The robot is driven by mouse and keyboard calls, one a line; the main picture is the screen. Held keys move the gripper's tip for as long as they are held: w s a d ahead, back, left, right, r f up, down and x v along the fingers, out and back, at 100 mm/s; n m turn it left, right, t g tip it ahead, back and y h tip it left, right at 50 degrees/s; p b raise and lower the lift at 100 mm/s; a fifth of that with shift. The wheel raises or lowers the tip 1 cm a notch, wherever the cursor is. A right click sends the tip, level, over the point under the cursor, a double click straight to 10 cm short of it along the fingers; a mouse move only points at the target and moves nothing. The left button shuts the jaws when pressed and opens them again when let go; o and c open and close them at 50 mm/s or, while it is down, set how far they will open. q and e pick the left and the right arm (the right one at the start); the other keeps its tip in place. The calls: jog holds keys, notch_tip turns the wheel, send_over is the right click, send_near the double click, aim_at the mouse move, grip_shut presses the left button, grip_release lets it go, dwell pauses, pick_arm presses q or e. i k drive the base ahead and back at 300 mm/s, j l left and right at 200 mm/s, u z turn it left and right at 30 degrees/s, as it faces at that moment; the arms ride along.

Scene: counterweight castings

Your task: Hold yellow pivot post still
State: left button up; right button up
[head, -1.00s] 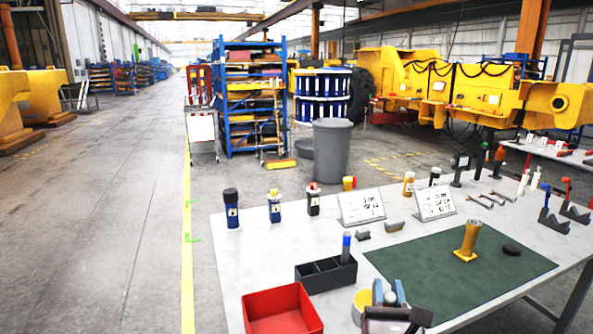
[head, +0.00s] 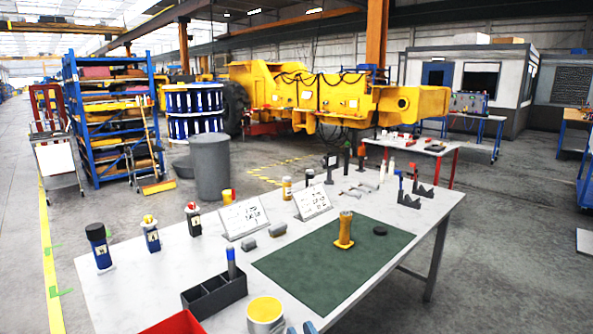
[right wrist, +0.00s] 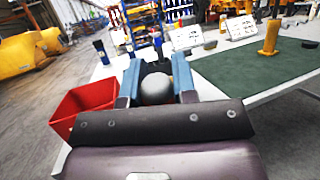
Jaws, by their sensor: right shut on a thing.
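The yellow pivot post (head: 345,229) stands upright on its flanged foot on the green mat (head: 300,279), on the worktable. It also shows at the upper right of the right wrist view (right wrist: 269,38). My right gripper (head: 303,328) shows only its blue fingertips at the bottom edge of the head view. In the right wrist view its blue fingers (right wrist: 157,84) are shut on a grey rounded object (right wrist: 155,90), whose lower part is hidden. This gripper is well apart from the post. My left gripper is not in view.
A black puck (head: 380,231) lies right of the post. Sign stands (head: 243,217) and bottles line the back. Most of the mat is bare.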

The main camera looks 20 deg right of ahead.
aim_at(343, 242)
jog(key=l, duration=1.05)
jog(key=i+l, duration=0.15)
jog(key=l, duration=0.9)
